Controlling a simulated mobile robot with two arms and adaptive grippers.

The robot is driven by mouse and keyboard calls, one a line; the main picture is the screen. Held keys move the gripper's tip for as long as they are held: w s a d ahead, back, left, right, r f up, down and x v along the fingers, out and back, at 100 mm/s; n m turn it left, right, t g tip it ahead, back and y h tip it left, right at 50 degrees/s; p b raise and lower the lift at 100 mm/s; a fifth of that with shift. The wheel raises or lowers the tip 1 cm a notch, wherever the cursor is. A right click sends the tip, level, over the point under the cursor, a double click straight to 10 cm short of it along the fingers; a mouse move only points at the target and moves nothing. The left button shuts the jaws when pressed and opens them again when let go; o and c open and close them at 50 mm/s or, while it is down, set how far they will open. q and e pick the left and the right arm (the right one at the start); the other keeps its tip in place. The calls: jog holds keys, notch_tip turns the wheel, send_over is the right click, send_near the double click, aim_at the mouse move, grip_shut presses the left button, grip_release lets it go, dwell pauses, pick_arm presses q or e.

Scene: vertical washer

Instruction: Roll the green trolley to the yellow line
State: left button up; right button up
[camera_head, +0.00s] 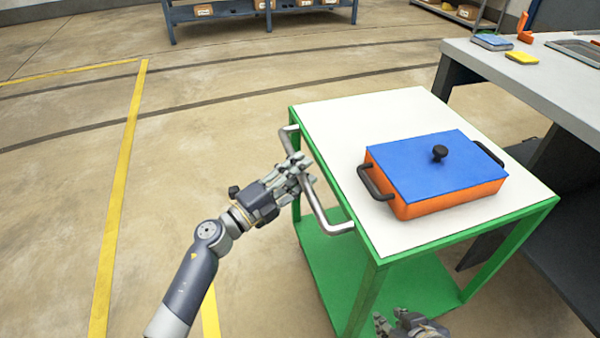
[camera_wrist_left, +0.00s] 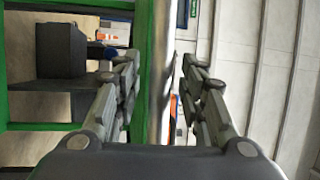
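The green trolley (camera_head: 365,290) has a white top and a metal handle (camera_head: 318,205) on its left side. A yellow line (camera_head: 117,200) runs along the floor to the left, apart from the trolley. My left gripper (camera_head: 302,170) is at the handle. In the left wrist view, its two fingers (camera_wrist_left: 160,75) stand apart on either side of the handle bar (camera_wrist_left: 161,85), with gaps showing beside the bar. My right gripper (camera_head: 392,320) shows only partly at the bottom edge, in front of the trolley's lower shelf; its opening is unclear.
An orange box with a blue lid (camera_head: 430,170) sits on the trolley top. A grey workbench (camera_head: 520,75) stands close on the trolley's right. A blue shelf (camera_head: 225,12) stands at the back. The floor between trolley and yellow line is clear apart from my left arm.

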pick_arm(q)
jog(key=shift+d, duration=0.1)
pick_arm(e)
jog(key=shift+w, duration=0.1)
pick_arm(q)
grip_shut()
